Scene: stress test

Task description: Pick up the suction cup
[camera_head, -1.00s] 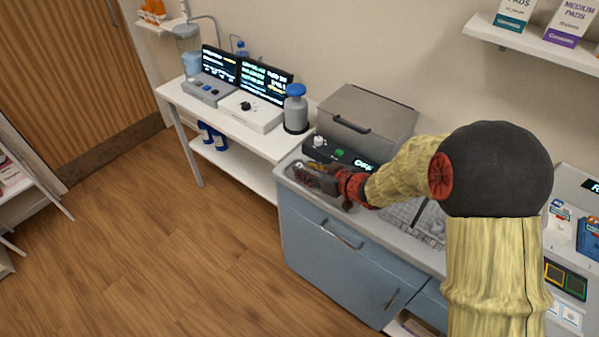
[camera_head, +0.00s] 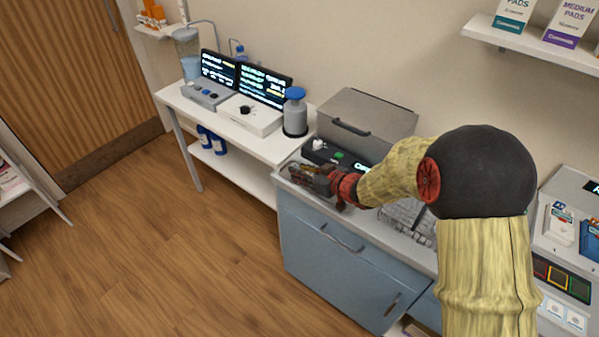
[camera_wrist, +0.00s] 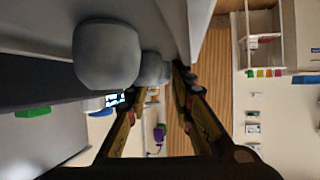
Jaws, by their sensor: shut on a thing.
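My gripper (camera_head: 308,178) is low over the left end of the steel counter, in front of the grey lidded machine. In the wrist view its two fingers (camera_wrist: 163,82) are closed in on a small grey rounded piece (camera_wrist: 152,68), which appears to be the suction cup. The fingers and wrist hide it in the head view, and I cannot tell whether it touches the counter. A larger grey rounded knob (camera_wrist: 105,57) is close beside it in the wrist view and partly overlaps it.
The grey lidded machine (camera_head: 365,120) stands close behind my gripper, with a green button (camera_head: 339,156) on its front. A grey bottle with a blue top (camera_head: 295,112) stands on the white table to the left. A wire rack (camera_head: 408,222) lies right of my gripper. The floor in front is clear.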

